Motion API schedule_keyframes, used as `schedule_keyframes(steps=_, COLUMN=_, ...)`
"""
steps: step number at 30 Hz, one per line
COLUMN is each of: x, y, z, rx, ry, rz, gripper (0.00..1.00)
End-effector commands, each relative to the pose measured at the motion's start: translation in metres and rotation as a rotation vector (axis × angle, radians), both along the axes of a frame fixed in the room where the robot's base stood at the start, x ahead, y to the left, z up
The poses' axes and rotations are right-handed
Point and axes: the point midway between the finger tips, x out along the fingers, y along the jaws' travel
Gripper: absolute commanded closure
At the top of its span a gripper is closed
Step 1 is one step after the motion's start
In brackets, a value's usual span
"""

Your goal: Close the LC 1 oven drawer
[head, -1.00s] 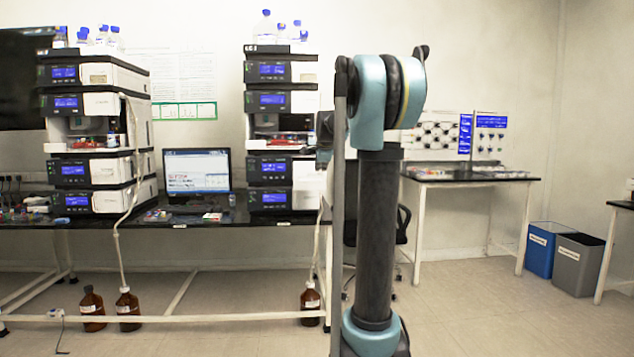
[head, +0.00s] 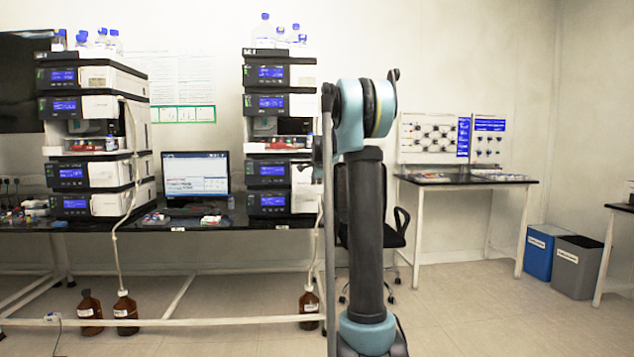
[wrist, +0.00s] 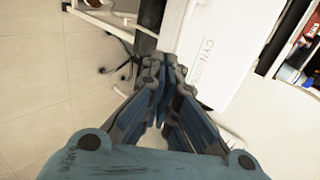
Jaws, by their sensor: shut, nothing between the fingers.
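The LC 1 stack (head: 281,53) is the right-hand tower of instrument modules in the head view. In its lower part a white front (head: 305,186), which looks like the oven drawer, stands out to the right of the dark display panels. My arm hides part of its right side. In the wrist view a large white panel with lettering (wrist: 222,58) lies just beyond my fingers, probably the same drawer. My gripper (wrist: 164,74) is shut and empty, its tips close to the panel's left edge. I cannot tell whether they touch. The head view barely shows my gripper.
Bottles (wrist: 292,72) stand in an open bay at the wrist view's right. A monitor (head: 196,175) and another module stack (head: 92,76) stand on the black bench. A chair (head: 400,225) is behind my arm. Brown bottles (head: 309,308) stand on the floor below.

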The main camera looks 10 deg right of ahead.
Motion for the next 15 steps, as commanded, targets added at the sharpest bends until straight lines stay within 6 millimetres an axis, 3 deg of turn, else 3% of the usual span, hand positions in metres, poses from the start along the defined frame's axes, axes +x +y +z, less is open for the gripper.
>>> schedule_keyframes(steps=6, x=0.019, y=-0.001, z=-0.004, rx=0.000, ry=0.000, rz=0.000, gripper=1.00)
schedule_keyframes(steps=15, x=0.024, y=-0.001, z=-0.005, rx=0.000, ry=0.000, rz=0.000, gripper=1.00)
